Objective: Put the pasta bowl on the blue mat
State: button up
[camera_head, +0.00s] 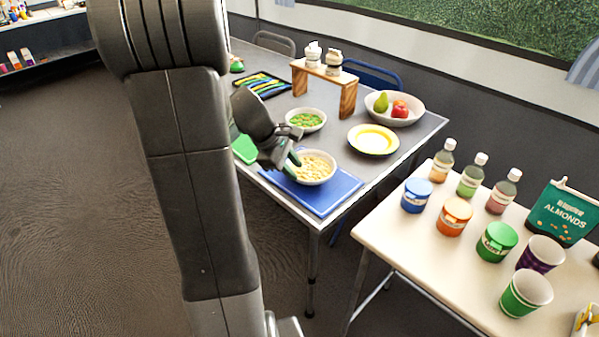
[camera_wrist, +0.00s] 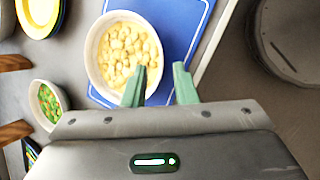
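The pasta bowl (camera_head: 315,167) is white, filled with pale pasta, and sits upright over the blue mat (camera_head: 338,195) at the near table corner. In the wrist view, the pasta bowl (camera_wrist: 124,55) overlaps the blue mat (camera_wrist: 180,30), which extends past it on the right. My gripper (camera_head: 290,162) is at the bowl's left rim. In the wrist view, the green fingers of my gripper (camera_wrist: 160,85) are apart, one over the bowl's inside and one outside, with the rim between them. Whether they touch the rim is unclear.
A bowl of green and orange vegetables (camera_head: 306,120) stands behind the pasta bowl. A yellow plate (camera_head: 373,140), a fruit bowl (camera_head: 394,108) and a wooden stand (camera_head: 347,98) are farther back. A second table (camera_head: 405,240) with jars, bottles and cups stands at right.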

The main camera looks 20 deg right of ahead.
jog(key=p+v, duration=0.1)
jog(key=v, duration=0.6)
jog(key=shift+r, duration=0.2)
